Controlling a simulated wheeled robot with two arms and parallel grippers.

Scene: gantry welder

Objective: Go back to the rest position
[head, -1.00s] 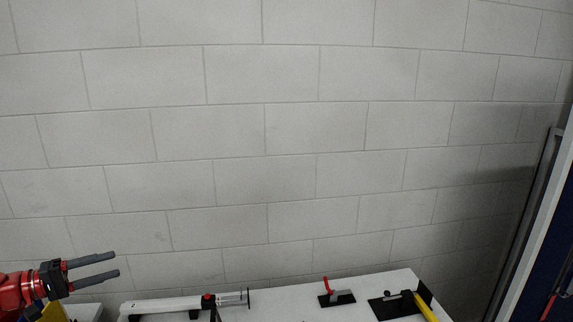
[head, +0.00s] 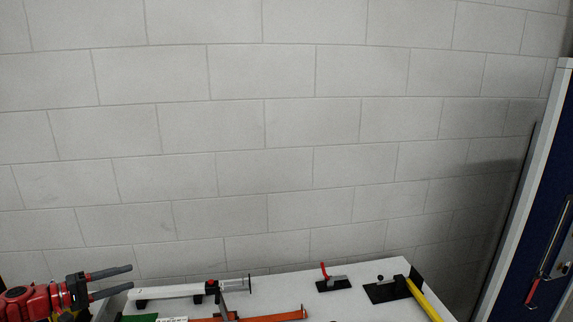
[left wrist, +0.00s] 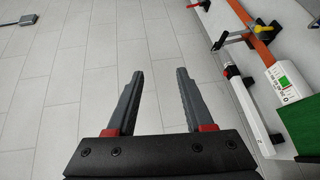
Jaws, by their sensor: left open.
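My left gripper (head: 112,283) comes in from the lower left of the head view, beside the left end of the white table (head: 365,272). Its two dark fingers are apart with nothing between them. In the left wrist view the open left gripper (left wrist: 155,100) points over the bare tiled floor, with the table's things off to the right. My right gripper is not in view.
On the table lie a white bar (head: 180,290), an orange bar (head: 270,317), a red-handled clamp (head: 326,274) and a yellow bar (head: 424,300). A blue panel (head: 535,220) stands at right. A block wall (head: 260,130) is behind.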

